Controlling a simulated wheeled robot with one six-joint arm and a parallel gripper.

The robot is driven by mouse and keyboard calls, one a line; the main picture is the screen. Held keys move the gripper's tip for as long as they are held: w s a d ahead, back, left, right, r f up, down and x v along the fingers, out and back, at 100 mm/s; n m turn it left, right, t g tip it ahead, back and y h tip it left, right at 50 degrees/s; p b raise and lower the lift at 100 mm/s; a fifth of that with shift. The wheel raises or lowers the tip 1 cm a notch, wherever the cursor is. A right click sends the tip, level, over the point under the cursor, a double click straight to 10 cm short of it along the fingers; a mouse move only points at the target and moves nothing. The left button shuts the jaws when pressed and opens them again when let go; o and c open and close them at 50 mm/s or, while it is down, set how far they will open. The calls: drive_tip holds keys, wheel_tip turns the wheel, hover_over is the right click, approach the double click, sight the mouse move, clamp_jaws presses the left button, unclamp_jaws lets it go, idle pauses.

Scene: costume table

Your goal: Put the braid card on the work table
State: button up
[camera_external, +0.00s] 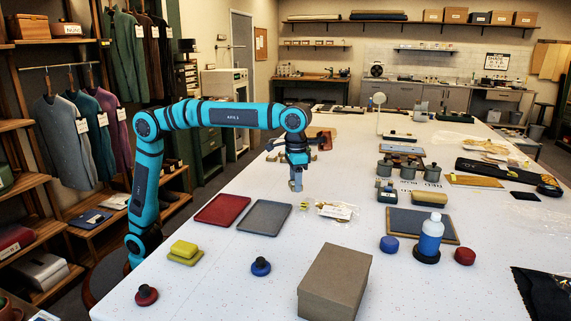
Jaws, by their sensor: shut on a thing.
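My gripper (296,172) points down over the white work table (350,265), behind the red and grey trays. It is shut on a small grey and tan thing (296,184), which hangs upright between the fingertips. It is too small in this view to tell for sure whether this is the braid card. I cannot tell whether its lower end touches the table. A clear packet with a white label (336,211) lies on the table to the right and nearer the camera.
A red tray (222,210) and a grey tray (264,217) lie in front of my gripper. A cardboard box (335,281) stands at the front. Dark jars (408,171) and a blue bottle (430,237) stand at the right. Bare table lies between the packet and the jars.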

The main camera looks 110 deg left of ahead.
drive_tip(key=s+a+n, duration=0.2)
drive_tip(key=s+a, duration=0.1)
drive_tip(key=a, duration=0.7)
drive_tip(key=s+a+n, duration=0.2)
drive_tip(key=s+a, duration=0.1)
drive_tip(key=a, duration=0.7)
drive_tip(key=s+a+n, duration=0.2)
drive_tip(key=s+a, duration=0.1)
drive_tip(key=a, duration=0.8)
drive_tip(key=s+a+n, duration=0.6)
drive_tip(key=s+a, duration=1.3)
drive_tip(key=a, duration=0.3)
drive_tip(key=shift+s+f, duration=0.15)
drive_tip(key=shift+f, duration=4.85)
drive_tip(key=shift+f, duration=0.15)
drive_tip(key=o, duration=0.9)
drive_tip(key=shift+o, duration=0.2)
